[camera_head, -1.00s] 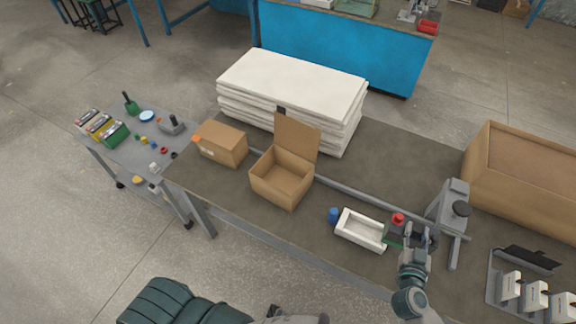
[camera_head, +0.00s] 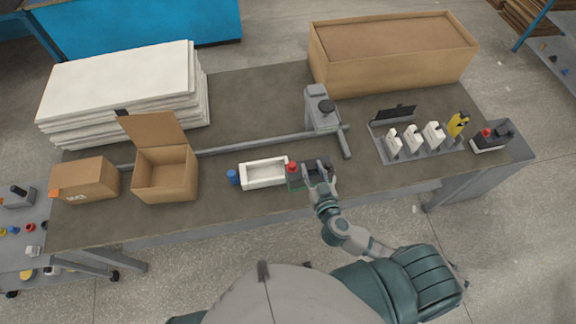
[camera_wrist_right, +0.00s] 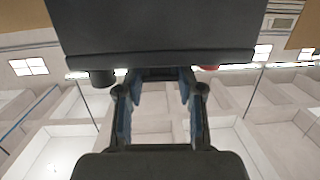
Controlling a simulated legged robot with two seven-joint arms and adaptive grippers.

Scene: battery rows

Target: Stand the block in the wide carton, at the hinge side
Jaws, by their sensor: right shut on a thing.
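The block is a dark battery-like block (camera_head: 297,182) with a red cap, just right of a white tray in the head view. In the right wrist view the dark block (camera_wrist_right: 160,32) fills the top, with a black stub and a red stub at its lower edge. My right gripper (camera_head: 318,174) is shut on its right part; whether it is clear of the table cannot be told. The open carton (camera_head: 166,176) stands left of the tray, its hinged lid (camera_head: 153,130) raised at the back. It looks empty. My left gripper is out of view.
The white tray (camera_head: 263,173) and a blue cap (camera_head: 232,177) lie between block and carton. A closed box (camera_head: 88,180) stands left of the carton. A grey clamp-like device (camera_head: 322,112) and rail are behind; a rack (camera_head: 418,146) is at right. A large carton (camera_head: 395,62) stands behind.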

